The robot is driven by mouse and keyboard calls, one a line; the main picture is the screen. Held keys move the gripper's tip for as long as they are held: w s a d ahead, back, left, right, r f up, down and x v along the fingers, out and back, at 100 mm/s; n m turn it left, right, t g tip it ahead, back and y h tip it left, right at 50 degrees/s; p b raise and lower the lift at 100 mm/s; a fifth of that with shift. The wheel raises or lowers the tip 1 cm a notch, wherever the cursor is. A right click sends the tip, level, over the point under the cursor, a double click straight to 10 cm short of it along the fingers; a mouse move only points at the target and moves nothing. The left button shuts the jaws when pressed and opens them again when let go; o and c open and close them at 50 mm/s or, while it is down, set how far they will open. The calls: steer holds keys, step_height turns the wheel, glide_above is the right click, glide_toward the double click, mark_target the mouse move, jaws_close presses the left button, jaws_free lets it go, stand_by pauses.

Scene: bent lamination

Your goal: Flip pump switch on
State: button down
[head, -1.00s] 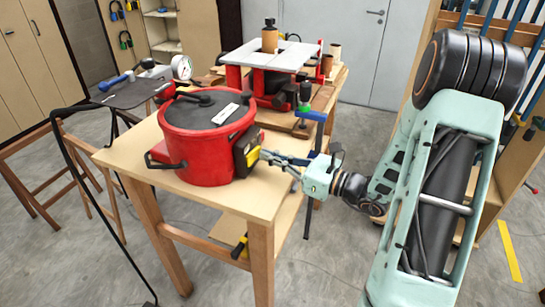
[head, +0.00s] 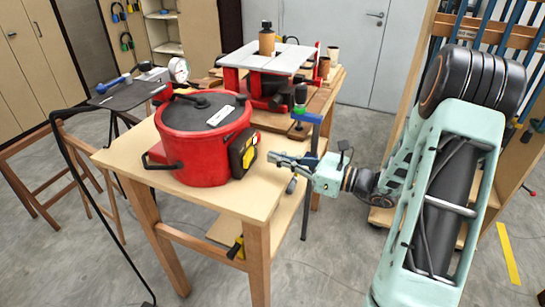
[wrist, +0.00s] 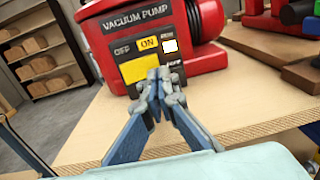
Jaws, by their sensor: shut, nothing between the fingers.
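The red vacuum pump (head: 195,155) stands on the wooden table in the head view, with a black and yellow switch panel (head: 243,153) on its right side. In the wrist view the pump (wrist: 97,38) carries "VACUUM PUMP" lettering. Its panel shows a dark "OFF" field (wrist: 123,50), a yellow "ON" field (wrist: 149,43), a bright white square (wrist: 170,45) and a yellow area (wrist: 133,70) below. My gripper (head: 272,158) is shut and empty, a little right of the panel. In the wrist view my fingertips (wrist: 160,80) hide the panel's lower part.
The table (head: 235,196) has bare wood in front of the pump. A gauge (head: 179,70) is at the back left.

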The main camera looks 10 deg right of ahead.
steer(key=w+d+b+v, duration=0.1)
steer(key=v, duration=0.8)
steer(key=shift+d, duration=0.4)
